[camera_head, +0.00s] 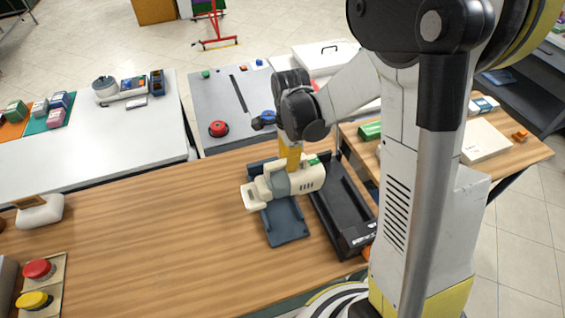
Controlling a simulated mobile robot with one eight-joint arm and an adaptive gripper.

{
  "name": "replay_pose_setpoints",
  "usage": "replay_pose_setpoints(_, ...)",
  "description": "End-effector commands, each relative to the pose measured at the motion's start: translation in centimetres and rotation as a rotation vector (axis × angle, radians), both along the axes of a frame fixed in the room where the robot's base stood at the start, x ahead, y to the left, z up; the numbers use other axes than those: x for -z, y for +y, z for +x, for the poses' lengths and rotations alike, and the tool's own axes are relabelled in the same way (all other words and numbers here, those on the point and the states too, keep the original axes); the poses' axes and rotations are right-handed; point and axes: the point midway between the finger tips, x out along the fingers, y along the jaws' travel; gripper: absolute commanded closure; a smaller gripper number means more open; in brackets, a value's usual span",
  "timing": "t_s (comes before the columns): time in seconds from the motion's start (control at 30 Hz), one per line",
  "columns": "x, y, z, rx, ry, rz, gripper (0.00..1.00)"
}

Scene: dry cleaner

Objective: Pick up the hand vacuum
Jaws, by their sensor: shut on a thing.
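The hand vacuum (306,180) is cream and grey with a nozzle toward the left. It is over a dark blue tray (285,226) on the wooden counter. My gripper (290,160) comes down on it from above and is shut on the hand vacuum's upper side. My gripper's fingertips are mostly hidden by the arm and the vacuum. I cannot tell whether the vacuum touches the tray or hangs just above it.
A black tray (345,212) stands close on the right. Red and yellow buttons (38,269) sit at the lower left, below a white dispenser (40,211). A grey table (215,95) with a red round object (218,129) stands behind. The counter's left middle is clear.

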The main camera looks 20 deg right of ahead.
Motion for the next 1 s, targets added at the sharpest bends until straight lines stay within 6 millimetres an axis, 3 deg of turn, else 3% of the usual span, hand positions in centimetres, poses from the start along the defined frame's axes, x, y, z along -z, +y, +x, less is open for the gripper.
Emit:
replay_pose_setpoints(0.5, -5.0, -6.8, -4.5, 0.003, 0.000, 0.000, 1.00)
replay_pose_setpoints(0.7, -5.8, -7.9, -5.2, 0.001, 0.000, 0.000, 1.00)
replay_pose_setpoints(1.0, -5.8, -8.1, -5.3, 0.000, 0.000, 0.000, 1.00)
